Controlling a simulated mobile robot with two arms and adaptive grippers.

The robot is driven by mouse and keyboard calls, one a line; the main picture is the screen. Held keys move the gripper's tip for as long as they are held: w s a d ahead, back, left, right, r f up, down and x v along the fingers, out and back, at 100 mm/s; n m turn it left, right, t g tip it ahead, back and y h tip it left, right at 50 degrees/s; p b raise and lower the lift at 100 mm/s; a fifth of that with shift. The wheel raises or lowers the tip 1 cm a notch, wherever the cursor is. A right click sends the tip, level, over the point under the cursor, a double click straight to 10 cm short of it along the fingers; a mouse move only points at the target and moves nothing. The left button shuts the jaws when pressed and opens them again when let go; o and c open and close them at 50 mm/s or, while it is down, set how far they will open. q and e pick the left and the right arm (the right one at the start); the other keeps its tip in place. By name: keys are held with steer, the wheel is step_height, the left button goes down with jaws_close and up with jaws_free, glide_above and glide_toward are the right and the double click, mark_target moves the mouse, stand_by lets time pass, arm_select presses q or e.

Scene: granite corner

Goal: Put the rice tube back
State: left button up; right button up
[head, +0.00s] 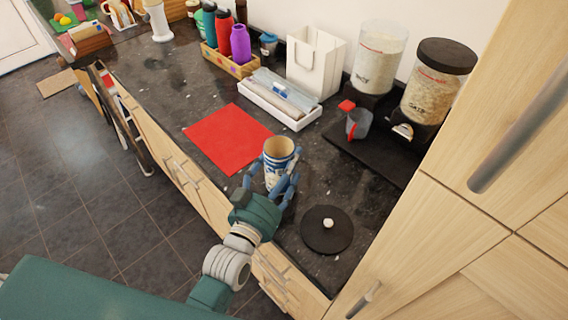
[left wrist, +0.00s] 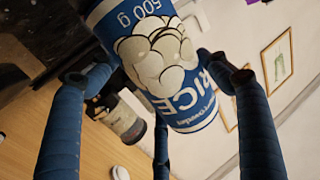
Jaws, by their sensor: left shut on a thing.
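The rice tube (head: 278,152) is a blue and white cylinder with an open-looking beige top. It stands roughly upright over the counter in the head view. My left gripper (head: 281,183) is shut around its lower part. In the left wrist view the tube (left wrist: 188,112) shows the words RICE and 500 g upside down, between the blue fingers of my left gripper (left wrist: 158,75). I cannot tell whether its bottom touches the counter. My right gripper is not in view.
A red mat (head: 228,138) lies left of the tube. A round black disc (head: 327,230) with a white knob lies at right. A tall cabinet (head: 480,190) bounds the right.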

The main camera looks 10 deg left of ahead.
arm_select(q)
steer(key=shift+f, duration=0.1)
steer(key=o, duration=1.6)
steer(key=shift+c, duration=0.2)
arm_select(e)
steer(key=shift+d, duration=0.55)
arm_select(q)
steer(key=shift+s, duration=0.15)
steer(key=s+b, duration=0.1)
steer(key=s, duration=0.2)
steer(key=s+a, duration=0.1)
steer(key=s, duration=0.3)
steer(key=s+a+b, duration=0.1)
steer(key=s, duration=0.2)
steer(key=shift+s+b, duration=0.2)
steer(key=shift+b, duration=0.15)
steer(key=shift+s+a, duration=0.15)
steer(key=shift+s, duration=0.4)
steer(key=shift+r, duration=0.2)
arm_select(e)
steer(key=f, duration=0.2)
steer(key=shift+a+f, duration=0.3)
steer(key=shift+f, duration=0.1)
arm_select(q)
steer(key=shift+f, duration=0.1)
